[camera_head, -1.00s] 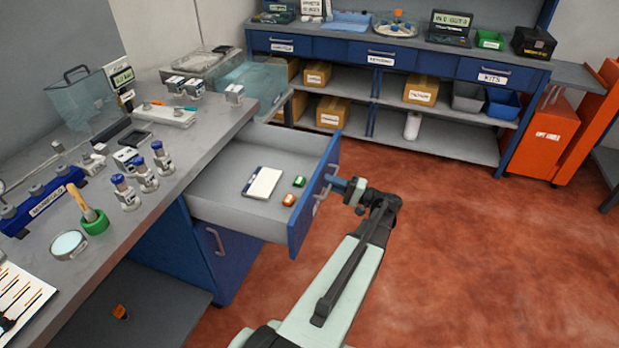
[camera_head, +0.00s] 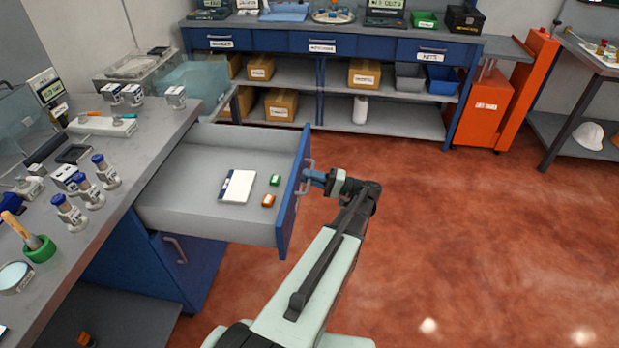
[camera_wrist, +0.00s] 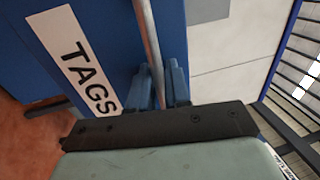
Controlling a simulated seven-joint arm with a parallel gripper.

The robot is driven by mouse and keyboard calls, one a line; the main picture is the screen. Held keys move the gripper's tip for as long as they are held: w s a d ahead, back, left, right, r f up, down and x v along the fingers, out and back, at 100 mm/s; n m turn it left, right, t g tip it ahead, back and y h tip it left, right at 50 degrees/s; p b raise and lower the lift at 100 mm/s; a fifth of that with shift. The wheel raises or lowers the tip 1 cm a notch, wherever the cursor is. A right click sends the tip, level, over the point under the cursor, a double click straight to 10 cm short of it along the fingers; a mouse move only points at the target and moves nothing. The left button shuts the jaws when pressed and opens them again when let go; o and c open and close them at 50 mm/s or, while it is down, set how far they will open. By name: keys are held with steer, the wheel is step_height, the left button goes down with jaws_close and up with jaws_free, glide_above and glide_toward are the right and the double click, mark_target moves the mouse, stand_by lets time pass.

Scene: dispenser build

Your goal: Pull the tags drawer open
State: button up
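The tags drawer (camera_head: 165,205) stands well open out of the blue cabinet under the left worktop. Its blue front (camera_head: 292,205) faces right, and the wrist view shows the label "TAGS" (camera_wrist: 77,60) on it. The drawer's bar handle (camera_wrist: 148,30) runs between the two blue fingers of my gripper (camera_wrist: 160,85), which are closed around it. In the head view my gripper (camera_head: 312,178) is at the handle, on the outer side of the front. A white notepad (camera_head: 238,187), a green item (camera_head: 275,180) and an orange item (camera_head: 268,200) lie inside the drawer.
The left worktop (camera_head: 130,165) holds several small bottles and devices. A lower cabinet door with a handle (camera_head: 175,248) is under the drawer. A blue bench (camera_head: 370,45) with shelves stands at the back. The red floor to the right (camera_head: 470,240) is clear.

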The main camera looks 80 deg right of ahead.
steer(key=shift+o, duration=1.1)
steer(key=s+f, duration=0.1)
steer(key=s, duration=0.4)
step_height(320, 180, up, 7)
